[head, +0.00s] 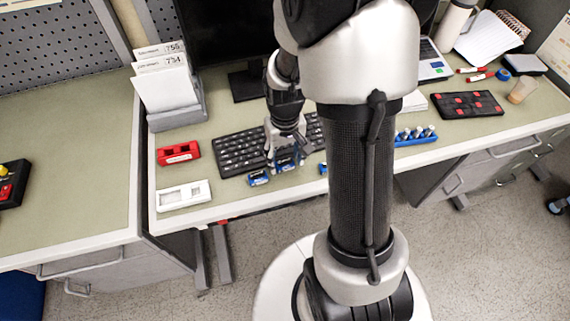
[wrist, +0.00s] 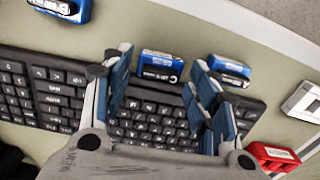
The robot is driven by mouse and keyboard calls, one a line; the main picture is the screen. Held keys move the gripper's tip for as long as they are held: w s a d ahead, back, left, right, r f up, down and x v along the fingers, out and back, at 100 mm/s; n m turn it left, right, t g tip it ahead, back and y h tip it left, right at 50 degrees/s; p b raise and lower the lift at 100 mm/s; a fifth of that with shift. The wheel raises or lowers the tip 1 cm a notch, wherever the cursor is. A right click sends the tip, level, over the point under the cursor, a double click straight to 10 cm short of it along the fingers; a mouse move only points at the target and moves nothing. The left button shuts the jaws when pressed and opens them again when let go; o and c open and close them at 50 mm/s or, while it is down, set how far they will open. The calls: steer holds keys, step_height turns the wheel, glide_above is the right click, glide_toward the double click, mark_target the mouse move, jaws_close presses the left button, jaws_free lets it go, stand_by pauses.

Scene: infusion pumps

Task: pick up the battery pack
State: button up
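Several blue battery packs lie near the front edge of the desk, before the keyboard. In the wrist view one battery pack (wrist: 160,66) shows between my gripper's fingers, with visible space on both sides. A second pack (wrist: 231,70) lies just beyond the right finger, partly hidden by it; it also shows in the head view (head: 259,179). A third pack (wrist: 62,8) is at the top left, cut by the frame. My gripper (wrist: 165,68) is open and points down over the keyboard's front edge. In the head view my gripper (head: 285,163) largely hides the middle pack.
A black keyboard (head: 236,153) lies under and behind my gripper. A red case (head: 178,153) and a white case (head: 184,195) lie to the left. A card holder (head: 178,115) stands behind them. A blue rack (head: 415,138) is to the right, partly behind my arm.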

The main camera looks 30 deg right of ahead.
mark_target(285, 160)
steer(key=c, duration=1)
steer(key=shift+c, duration=0.2)
steer(key=shift+r, duration=0.1)
step_height(285, 160, up, 20)
steer(key=p, duration=0.7)
